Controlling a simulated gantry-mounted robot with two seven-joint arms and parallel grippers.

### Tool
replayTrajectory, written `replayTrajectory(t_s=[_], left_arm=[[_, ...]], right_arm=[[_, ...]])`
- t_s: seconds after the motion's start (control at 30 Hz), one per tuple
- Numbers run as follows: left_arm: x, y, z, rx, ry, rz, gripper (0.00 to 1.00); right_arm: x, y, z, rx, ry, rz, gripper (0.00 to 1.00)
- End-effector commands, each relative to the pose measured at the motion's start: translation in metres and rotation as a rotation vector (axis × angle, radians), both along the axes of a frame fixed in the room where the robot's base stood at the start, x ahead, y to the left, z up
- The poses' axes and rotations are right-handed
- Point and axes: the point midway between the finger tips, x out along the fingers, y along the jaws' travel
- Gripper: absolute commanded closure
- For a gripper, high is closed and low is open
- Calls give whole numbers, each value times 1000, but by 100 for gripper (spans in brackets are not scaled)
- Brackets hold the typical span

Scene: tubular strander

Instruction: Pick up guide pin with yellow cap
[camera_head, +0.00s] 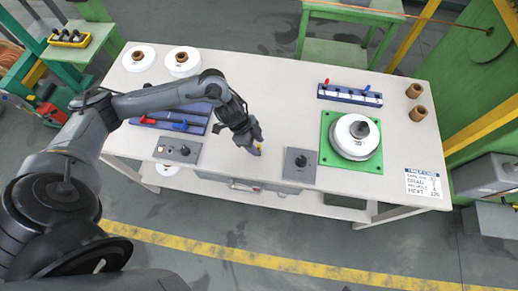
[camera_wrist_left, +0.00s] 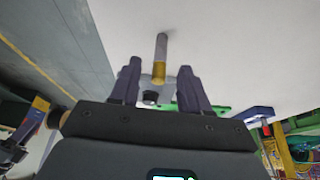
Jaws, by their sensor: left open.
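The guide pin (camera_wrist_left: 161,48) shows in the left wrist view as a slim grey-brown cylinder with a yellow cap (camera_wrist_left: 158,73) on the end nearer the gripper. It is at the white tabletop close to its edge. My left gripper (camera_wrist_left: 159,68) is open, with one dark finger on each side of the capped end. I see gaps between the fingers and the pin. In the head view my left gripper (camera_head: 253,149) is low over the front part of the table, and only a speck of yellow shows beside its fingertips. My right gripper is not in view.
A green plate (camera_head: 328,153) with a white spool (camera_head: 350,148) is farther right. Blue trays lie left (camera_head: 195,130) and at the back right (camera_head: 349,96). The back middle is clear.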

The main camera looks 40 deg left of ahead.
Motion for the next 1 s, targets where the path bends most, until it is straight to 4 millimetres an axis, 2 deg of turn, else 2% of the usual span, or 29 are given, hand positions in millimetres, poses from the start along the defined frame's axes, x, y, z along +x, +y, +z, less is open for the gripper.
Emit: replayTrajectory(t_s=[0.1,0.2,0.47,0.77,1.0], left_arm=[[2,-7,-17,-1,1,1,54],[4,-9,-25,1,1,1,54],[5,-10,-28,2,-1,-1,54],[5,-10,-28,2,-1,-1,98],[5,-10,-27,1,-2,0,100]], right_arm=[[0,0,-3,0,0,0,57],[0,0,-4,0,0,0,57],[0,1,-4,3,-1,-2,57],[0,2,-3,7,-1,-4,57],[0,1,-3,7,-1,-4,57]])
